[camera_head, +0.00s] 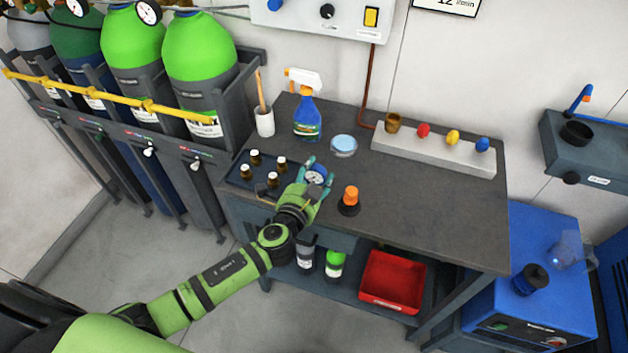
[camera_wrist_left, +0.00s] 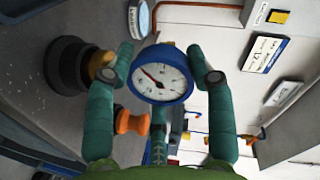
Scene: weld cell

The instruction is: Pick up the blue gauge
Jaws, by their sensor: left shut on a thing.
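The blue gauge (camera_head: 316,175) has a round blue rim and a white dial with a dark needle. My left gripper (camera_head: 313,179) is shut on the gauge, over the front of the dark workbench near the small tray. In the left wrist view the green fingers of the left gripper (camera_wrist_left: 165,68) flank its rim. I cannot tell in the head view how far the gauge is above the bench top. My right gripper is not in view.
A tray with several small bottles (camera_head: 273,180) lies left of the gripper. An orange-topped black item (camera_head: 349,201) stands close on its right. A spray bottle (camera_head: 307,115), a light blue tin (camera_head: 343,145) and a grey block with coloured knobs (camera_head: 432,150) stand behind. The bench's right front is clear.

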